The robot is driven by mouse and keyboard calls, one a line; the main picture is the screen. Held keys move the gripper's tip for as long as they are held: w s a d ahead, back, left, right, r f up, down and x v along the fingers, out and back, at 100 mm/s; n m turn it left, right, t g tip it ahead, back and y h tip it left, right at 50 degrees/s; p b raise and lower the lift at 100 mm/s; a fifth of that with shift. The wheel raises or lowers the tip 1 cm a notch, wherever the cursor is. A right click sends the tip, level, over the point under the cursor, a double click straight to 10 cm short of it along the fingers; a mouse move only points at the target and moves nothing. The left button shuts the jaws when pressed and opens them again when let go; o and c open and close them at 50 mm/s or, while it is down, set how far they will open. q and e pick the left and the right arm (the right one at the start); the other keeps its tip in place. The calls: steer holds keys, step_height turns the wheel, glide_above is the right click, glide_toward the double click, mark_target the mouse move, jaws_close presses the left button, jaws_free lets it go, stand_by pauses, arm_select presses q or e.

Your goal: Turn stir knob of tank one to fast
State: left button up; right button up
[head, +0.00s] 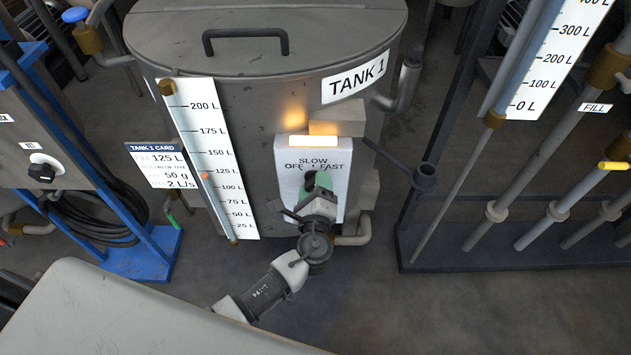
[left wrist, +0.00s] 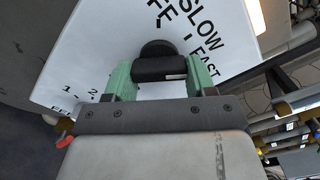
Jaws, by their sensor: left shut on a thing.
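Tank one (head: 260,110) is a grey lidded vessel labelled "TANK 1". A white stir panel (head: 285,185) on its front reads OFF, SLOW and FAST; the panel also shows in the left wrist view (left wrist: 75,70). The black stir knob (left wrist: 158,63) sits between the green fingers of my left gripper (left wrist: 160,76), which is shut on it. In the head view my left gripper (head: 318,182) covers the knob and part of the lettering. The knob's bar lies across the wrist picture; its exact setting I cannot tell. My right gripper is not in view.
A lit lamp (head: 312,141) glows above the panel. A level gauge (head: 213,150) and a tank card (head: 160,166) are left of the panel. A dark lever (head: 425,173) sticks out at the right. A blue-framed cabinet (head: 165,250) stands left, a pipe rack (head: 500,258) right.

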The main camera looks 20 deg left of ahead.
arm_select(q)
steer(key=m+p, duration=0.1)
steer(key=m, duration=0.1)
steer(key=shift+f+m, duration=0.15)
steer(key=shift+m, duration=0.25)
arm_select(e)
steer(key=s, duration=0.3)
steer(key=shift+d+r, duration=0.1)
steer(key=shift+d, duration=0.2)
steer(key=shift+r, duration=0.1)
arm_select(q)
steer(key=o, duration=0.9)
steer(key=shift+s, duration=0.1)
steer(key=v, duration=1)
steer(key=shift+s, duration=0.35)
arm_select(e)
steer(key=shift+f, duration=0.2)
